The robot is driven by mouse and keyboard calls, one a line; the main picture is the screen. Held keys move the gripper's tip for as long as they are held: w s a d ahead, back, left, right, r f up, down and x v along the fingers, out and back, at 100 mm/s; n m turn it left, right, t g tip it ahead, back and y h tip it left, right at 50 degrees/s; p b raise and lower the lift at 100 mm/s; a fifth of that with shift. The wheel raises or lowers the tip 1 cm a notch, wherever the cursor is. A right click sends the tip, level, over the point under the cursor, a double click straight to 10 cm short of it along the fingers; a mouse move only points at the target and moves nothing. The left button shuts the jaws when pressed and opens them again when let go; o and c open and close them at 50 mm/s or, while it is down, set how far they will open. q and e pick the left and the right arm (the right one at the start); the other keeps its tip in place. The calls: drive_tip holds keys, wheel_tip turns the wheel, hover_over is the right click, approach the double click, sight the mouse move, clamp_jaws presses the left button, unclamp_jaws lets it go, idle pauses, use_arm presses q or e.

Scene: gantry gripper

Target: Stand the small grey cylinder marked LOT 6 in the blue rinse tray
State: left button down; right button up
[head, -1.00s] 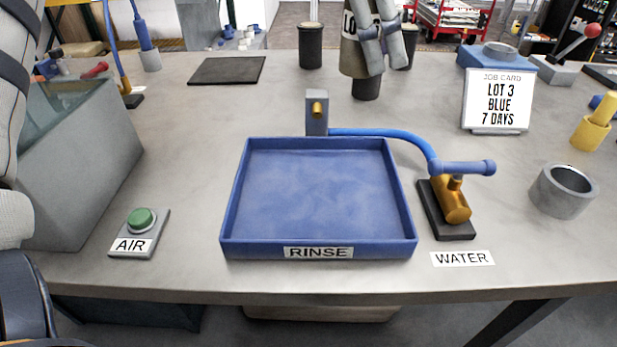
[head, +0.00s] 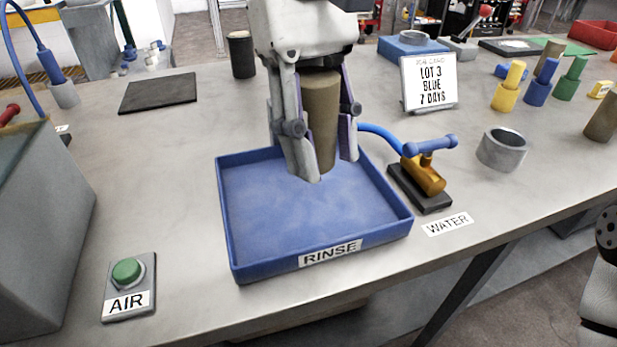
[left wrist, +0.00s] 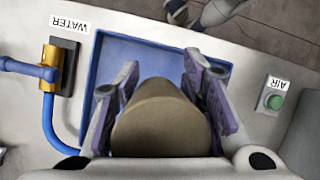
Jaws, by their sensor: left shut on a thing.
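My left gripper (head: 326,168) is shut on a grey-brown cylinder (head: 320,115), held upright between its two fingers. No lettering shows on the cylinder now, so I cannot read its lot mark. In the head view, the gripper and cylinder appear over the back right part of the blue rinse tray (head: 268,264). The tray looks empty. In the left wrist view, the cylinder (left wrist: 160,122) fills the space between the fingers, with the blue tray (left wrist: 117,52) beneath. The gap under the cylinder is hard to judge.
The water valve (head: 425,175) with its blue hose stands just right of the tray. A grey ring (head: 501,150) lies farther right. The green air button (head: 127,272) and a grey tank (head: 45,225) are left. A job card (head: 429,83) stands behind.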

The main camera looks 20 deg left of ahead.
use_arm(q)
drive_tip(key=f, duration=0.1)
drive_tip(key=w+a+f, duration=0.1)
drive_tip(key=w+f, duration=0.1)
drive_tip(key=shift+w+a+f, duration=0.1)
drive_tip(key=shift+a+f, duration=0.15)
drive_tip(key=shift+f, duration=0.05)
drive_tip(key=shift+w+a+f, duration=0.25)
drive_tip(key=shift+w+f, duration=0.1)
drive_tip(key=shift+f, duration=0.15)
drive_tip(key=shift+w+a+f, duration=0.2)
drive_tip(key=shift+w+f, duration=0.1)
drive_tip(key=shift+f, duration=1.55)
use_arm(e)
drive_tip(key=shift+s+f, duration=0.35)
drive_tip(key=shift+s, duration=0.05)
use_arm(q)
drive_tip(key=shift+f, duration=0.2)
drive_tip(key=c, duration=1)
unclamp_jaws()
drive_tip(key=shift+r, duration=0.1)
drive_tip(key=b+v, duration=0.1)
drive_tip(key=v, duration=1.1)
drive_tip(key=shift+r, duration=0.1)
use_arm(e)
drive_tip(key=shift+s+f+g, duration=0.4)
drive_tip(key=shift+s+f, duration=0.1)
drive_tip(key=shift+s, duration=0.05)
